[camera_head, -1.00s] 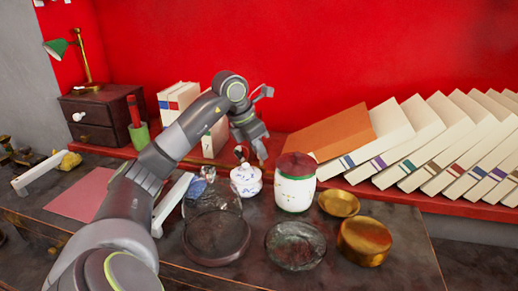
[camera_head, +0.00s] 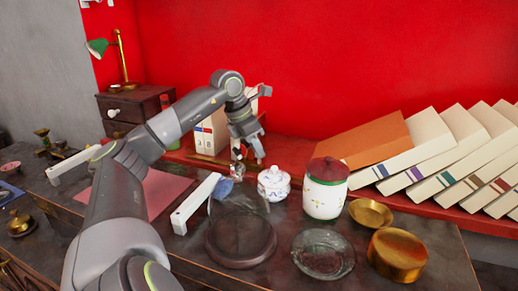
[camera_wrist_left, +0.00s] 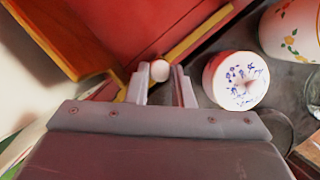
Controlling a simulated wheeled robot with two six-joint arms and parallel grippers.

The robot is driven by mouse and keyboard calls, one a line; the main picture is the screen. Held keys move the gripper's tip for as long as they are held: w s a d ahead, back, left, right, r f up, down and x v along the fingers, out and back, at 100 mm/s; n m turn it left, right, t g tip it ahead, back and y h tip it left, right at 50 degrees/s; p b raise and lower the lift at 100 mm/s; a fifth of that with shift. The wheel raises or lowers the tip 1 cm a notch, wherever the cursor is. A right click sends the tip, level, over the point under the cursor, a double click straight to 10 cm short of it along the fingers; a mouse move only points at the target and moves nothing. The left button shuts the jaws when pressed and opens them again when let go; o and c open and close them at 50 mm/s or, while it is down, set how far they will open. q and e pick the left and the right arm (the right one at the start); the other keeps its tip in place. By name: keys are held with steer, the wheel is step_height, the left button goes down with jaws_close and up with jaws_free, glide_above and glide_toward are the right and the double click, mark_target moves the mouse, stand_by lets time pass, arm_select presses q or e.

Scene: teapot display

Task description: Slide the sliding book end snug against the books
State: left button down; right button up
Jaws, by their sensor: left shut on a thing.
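In the left wrist view a small white round knob (camera_wrist_left: 160,70) sits between the fingers of my left gripper (camera_wrist_left: 165,88), which is shut on it. An orange-brown wooden panel (camera_wrist_left: 68,35) stands close by at upper left. It looks like the sliding book end, but how the knob joins it cannot be told. Pale upright books (camera_head: 207,135) stand on the red shelf in the head view, partly hidden by my arm. My left gripper (camera_head: 250,158) is right of these books there. Whether the book end touches them cannot be seen. My right gripper is out of view.
A lidded blue-and-white pot (camera_head: 274,184) stands close to my left gripper. A jar with a red lid (camera_head: 325,190), a glass dish (camera_head: 323,255) and brass vessels (camera_head: 397,255) stand farther right. Leaning books (camera_head: 430,155) line the right of the shelf.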

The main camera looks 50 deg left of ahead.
arm_select(q)
steer(key=c, duration=1.3)
jaws_free()
steer(key=shift+o, duration=0.2)
steer(key=shift+r, duration=0.1)
steer(key=p+v, duration=0.2)
steer(key=v, duration=1.5)
steer(key=shift+s, duration=0.15)
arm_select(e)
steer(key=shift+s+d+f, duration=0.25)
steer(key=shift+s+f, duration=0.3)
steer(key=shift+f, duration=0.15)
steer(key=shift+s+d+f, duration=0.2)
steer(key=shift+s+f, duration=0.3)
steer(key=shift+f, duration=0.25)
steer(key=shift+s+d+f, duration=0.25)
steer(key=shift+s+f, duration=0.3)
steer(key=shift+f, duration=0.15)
